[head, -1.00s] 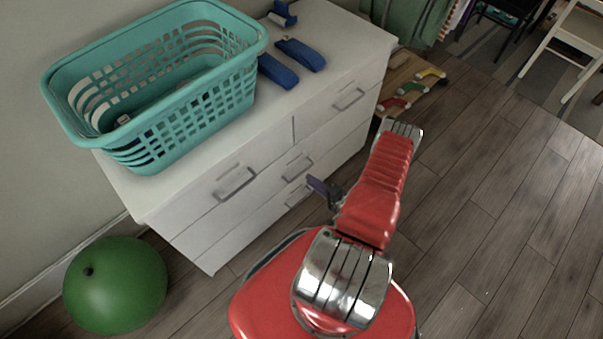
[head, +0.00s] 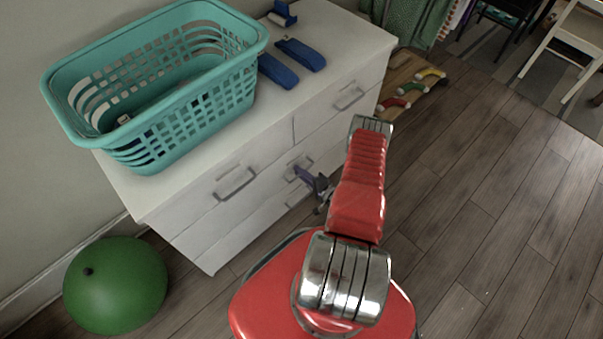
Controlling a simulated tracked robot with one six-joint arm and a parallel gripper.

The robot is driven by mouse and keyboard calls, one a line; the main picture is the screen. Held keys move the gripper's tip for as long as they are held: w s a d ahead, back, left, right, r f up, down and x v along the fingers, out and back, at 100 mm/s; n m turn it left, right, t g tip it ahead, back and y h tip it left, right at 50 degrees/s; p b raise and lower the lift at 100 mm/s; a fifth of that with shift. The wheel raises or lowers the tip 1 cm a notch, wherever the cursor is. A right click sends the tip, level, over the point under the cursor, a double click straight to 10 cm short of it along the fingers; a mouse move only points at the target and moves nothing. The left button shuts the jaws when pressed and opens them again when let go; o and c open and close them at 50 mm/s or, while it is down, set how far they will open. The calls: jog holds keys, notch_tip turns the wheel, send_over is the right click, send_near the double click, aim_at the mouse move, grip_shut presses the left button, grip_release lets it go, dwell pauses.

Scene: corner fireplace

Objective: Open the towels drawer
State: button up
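A white dresser (head: 190,240) stands against the wall with its drawers shut. Its top row has a left drawer with a metal handle (head: 235,183) and a right drawer with a handle (head: 349,97). A wide middle drawer has a handle (head: 292,166), and a lower handle (head: 297,197) shows below it, partly covered. No label shows which drawer is the towels drawer. My gripper (head: 303,175), purple and grey, is in front of the dresser, at or very near the middle drawer's handle. I cannot tell if it touches, or whether its fingers are open.
A teal laundry basket (head: 185,119) and blue objects (head: 301,54) sit on the dresser top. A green ball (head: 116,286) lies on the floor at the left. A wooden board with coloured arches (head: 412,84) lies past the dresser. The wooden floor at right is clear.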

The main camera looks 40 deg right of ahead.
grip_shut()
dwell(0.3)
jog(key=shift+s+f, duration=0.1)
jog(key=shift+s, duration=0.05)
